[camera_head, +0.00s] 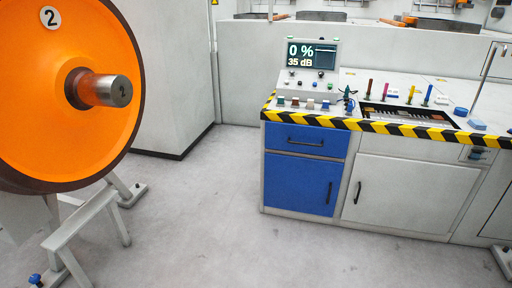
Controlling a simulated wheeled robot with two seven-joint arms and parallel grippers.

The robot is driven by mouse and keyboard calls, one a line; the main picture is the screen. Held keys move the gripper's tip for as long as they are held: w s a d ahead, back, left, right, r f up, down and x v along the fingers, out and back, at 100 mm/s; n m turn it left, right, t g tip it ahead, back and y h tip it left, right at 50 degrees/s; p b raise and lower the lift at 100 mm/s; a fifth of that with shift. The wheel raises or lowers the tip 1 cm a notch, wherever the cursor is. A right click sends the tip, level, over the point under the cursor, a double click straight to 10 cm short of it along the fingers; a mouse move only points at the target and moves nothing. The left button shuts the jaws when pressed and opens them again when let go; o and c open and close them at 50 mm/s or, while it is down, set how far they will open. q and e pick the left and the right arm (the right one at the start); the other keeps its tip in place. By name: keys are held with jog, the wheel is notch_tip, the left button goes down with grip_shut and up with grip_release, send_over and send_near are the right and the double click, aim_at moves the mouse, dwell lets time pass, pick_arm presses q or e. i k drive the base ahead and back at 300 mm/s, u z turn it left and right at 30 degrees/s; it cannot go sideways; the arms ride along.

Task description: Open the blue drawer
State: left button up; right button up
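The blue drawer (306,140) is at the top left of the workbench front, under the yellow-and-black striped edge. It is shut, its front flush with the cabinet. A dark horizontal bar handle (305,143) runs across its front. A blue cupboard door (298,183) with a dark vertical handle sits below it and is shut as well. Neither of my grippers shows in the head view.
A large orange wheel (50,90) on a grey stand (85,225) fills the left side. Grey floor (230,220) lies clear before the bench. A white cupboard door (408,193) is right of the blue one. A display (311,54) stands on the bench.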

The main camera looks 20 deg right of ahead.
aim_at(334, 142)
jog(key=u, duration=0.45)
jog(key=i, duration=1.5)
jog(key=z, duration=0.5)
jog(key=i, duration=1.1)
jog(key=z, duration=1.6)
jog(key=i, duration=0.9)
jog(key=z, duration=0.15)
